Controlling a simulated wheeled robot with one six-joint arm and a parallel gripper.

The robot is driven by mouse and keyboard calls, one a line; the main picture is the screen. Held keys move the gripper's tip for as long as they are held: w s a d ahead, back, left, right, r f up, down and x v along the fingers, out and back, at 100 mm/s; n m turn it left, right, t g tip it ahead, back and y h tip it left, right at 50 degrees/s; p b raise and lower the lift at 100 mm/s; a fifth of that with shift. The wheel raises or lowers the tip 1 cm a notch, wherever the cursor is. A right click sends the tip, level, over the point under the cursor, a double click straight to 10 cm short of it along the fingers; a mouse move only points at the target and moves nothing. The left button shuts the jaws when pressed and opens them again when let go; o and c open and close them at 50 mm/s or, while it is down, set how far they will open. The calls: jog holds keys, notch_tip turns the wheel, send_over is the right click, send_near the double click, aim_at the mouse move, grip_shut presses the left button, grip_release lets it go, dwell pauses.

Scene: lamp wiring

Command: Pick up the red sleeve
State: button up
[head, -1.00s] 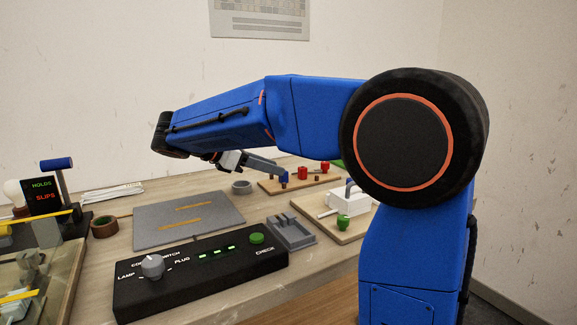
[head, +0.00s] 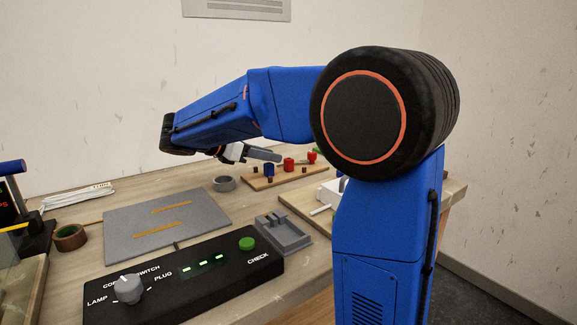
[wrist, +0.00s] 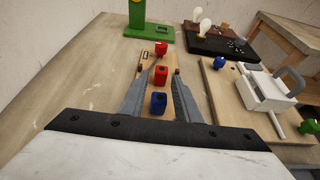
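A red block-like piece with a dark hole in its top (wrist: 160,75), which looks like the red sleeve, stands on a narrow wooden board (wrist: 146,70). In the head view it shows just right of my fingertips (head: 289,164). My gripper (wrist: 161,73) is open and empty, its fingers on either side of the row in the wrist view. It seems to be above the board; I cannot tell its exact height. A similar blue piece (wrist: 158,102) stands nearer the wrist, and another red piece (wrist: 161,49) of different shape stands farther along.
A green stand (wrist: 138,22) rises beyond the board. Right of it is another board with a white box (wrist: 266,90) and a blue piece (wrist: 220,63).

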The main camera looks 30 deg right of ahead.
aim_at(286, 159)
jog(key=shift+s+x, duration=0.2)
jog(key=shift+x, duration=3.55)
grip_shut()
